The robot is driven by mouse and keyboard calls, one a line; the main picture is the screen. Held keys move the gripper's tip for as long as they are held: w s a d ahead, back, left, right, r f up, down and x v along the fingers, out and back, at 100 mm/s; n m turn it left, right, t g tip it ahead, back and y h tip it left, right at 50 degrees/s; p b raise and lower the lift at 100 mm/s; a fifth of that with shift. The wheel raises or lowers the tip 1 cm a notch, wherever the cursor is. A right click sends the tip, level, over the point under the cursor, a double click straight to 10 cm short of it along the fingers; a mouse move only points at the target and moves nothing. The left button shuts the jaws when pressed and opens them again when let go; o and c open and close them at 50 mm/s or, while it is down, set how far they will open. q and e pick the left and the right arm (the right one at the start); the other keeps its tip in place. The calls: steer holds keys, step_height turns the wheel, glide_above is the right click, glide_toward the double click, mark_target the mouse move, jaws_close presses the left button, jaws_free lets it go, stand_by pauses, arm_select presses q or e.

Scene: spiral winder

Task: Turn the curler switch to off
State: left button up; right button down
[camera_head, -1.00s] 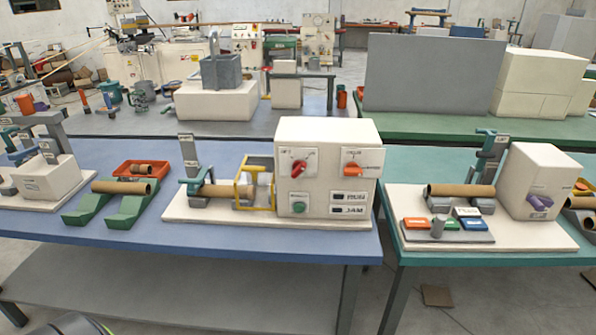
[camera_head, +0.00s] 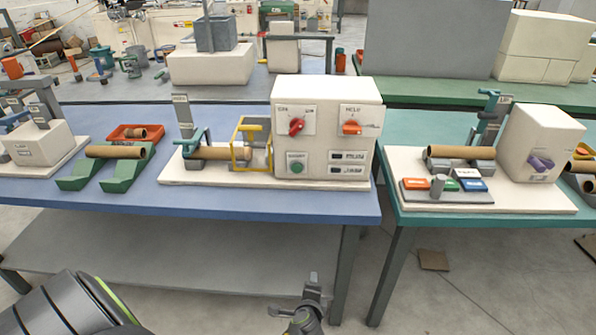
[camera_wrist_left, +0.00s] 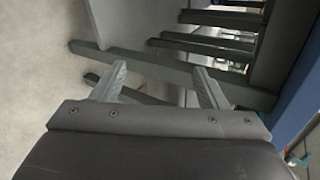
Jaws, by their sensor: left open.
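The white control box (camera_head: 328,92) stands on the blue table. Its front has a red knob (camera_head: 297,127) at upper left, set at a slant, and an orange knob (camera_head: 352,128) at upper right, lying roughly level. The small labels are too blurred to tell which is the curler switch. A gripper, apparently my left, (camera_head: 308,308) shows at the bottom middle, in front of and below the table edge, well away from the knobs. In the left wrist view its two fingers (camera_wrist_left: 160,87) are apart with nothing between them. My right gripper is not in view.
A green button (camera_head: 297,167) sits below the red knob. A brown tube (camera_head: 215,153) and a yellow guard (camera_head: 238,140) stand left of the box. The blue table's front edge (camera_head: 250,207) lies between gripper and box. A teal table (camera_head: 480,220) stands at right.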

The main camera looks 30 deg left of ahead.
arm_select(q)
steer(key=w+r+m+t+y, duration=0.1)
steer(key=w+r+t+y, duration=0.15)
steer(key=r, duration=0.55)
steer(key=w+r+m+t+y, duration=0.1)
steer(key=w+r, duration=0.3)
steer(key=r, duration=0.4)
steer(key=y+b, duration=0.2)
steer(key=y, duration=0.5)
glide_toward(296, 127)
steer(key=w+a+p, duration=0.4)
steer(key=w+a, duration=0.2)
steer(key=shift+a+r, duration=0.4)
steer(key=shift+r, duration=0.05)
steer(key=shift+w, duration=0.15)
steer(key=c, duration=1)
